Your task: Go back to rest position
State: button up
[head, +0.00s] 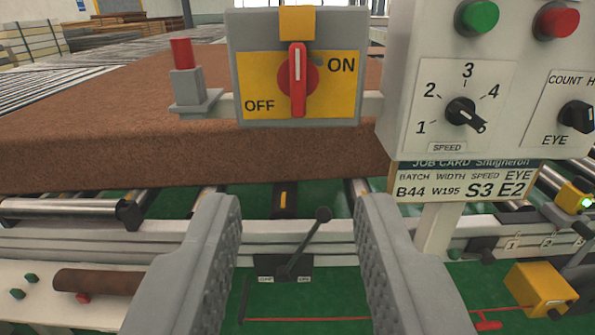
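My gripper (296,225) is at the bottom centre of the head view. Its two grey fingers stand wide apart with nothing between them. Beyond the gap, a small black lever (305,245) on a dark plate is seen, tilted up to the right. Above the fingertips is a yellow and grey switch box (345,98) marked OFF and ON. Its red handle (298,80) points straight up. The fingers look apart from the box and the lever.
A brown mattress-like slab (120,140) lies on rollers (70,208) behind. A control panel (400,110) with green and red buttons, a speed knob (465,113) and a job card (470,188) stands at right. A yellow box (540,288) sits lower right, a brown cylinder (97,281) lower left.

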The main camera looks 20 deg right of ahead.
jog(key=s+a+n+y, duration=0.1)
jog(key=s+a, duration=0.5)
jog(key=s, duration=0.4)
jog(key=s+a+n+y, duration=0.1)
jog(key=s+a+y, duration=0.1)
jog(key=s+a, duration=0.5)
jog(key=s+a+n+y, duration=0.1)
jog(key=s+a, duration=0.5)
jog(key=s, duration=0.8)
jog(key=shift+a+y, duration=0.4)
jog(key=shift+y, duration=0.1)
jog(key=shift+r, duration=0.1)
